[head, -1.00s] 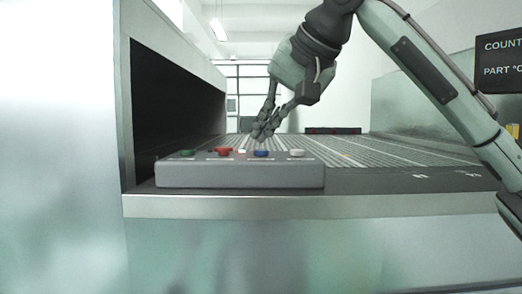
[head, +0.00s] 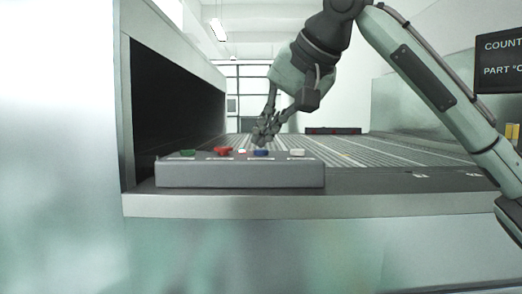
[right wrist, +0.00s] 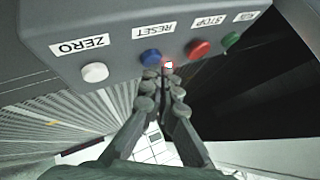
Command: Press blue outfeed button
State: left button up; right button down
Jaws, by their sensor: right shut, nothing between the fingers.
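A grey control box (head: 240,174) stands on the front ledge. The blue button (head: 261,153) sits on its top, between the red and white buttons. In the right wrist view the blue button (right wrist: 151,57) has a label reading RESET beside it. My right gripper (head: 264,141) is shut and empty, pointing down just above and behind the blue button. In the right wrist view its fingertips (right wrist: 162,76) are beside the blue button, toward the small lit indicator. I cannot tell whether they touch it. My left gripper is not in view.
On the box are a green button (head: 188,153), a red button (head: 223,151) and a white button (head: 297,153). A ribbed conveyor (head: 370,150) runs behind. A dark housing opening (head: 170,110) is at left. A screen (head: 500,60) is at right.

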aim_at(264, 150)
jog(key=shift+f, duration=0.45)
dwell(0.6)
dwell(0.4)
jog(key=shift+r+p, duration=0.8)
jog(key=shift+r, duration=0.05)
jog(key=shift+r, duration=0.1)
notch_tip(264, 150, up, 2)
jog(key=shift+r+p, duration=0.15)
jog(key=shift+p, duration=1.1)
jog(key=shift+r+p, duration=0.3)
jog(key=shift+r, duration=1)
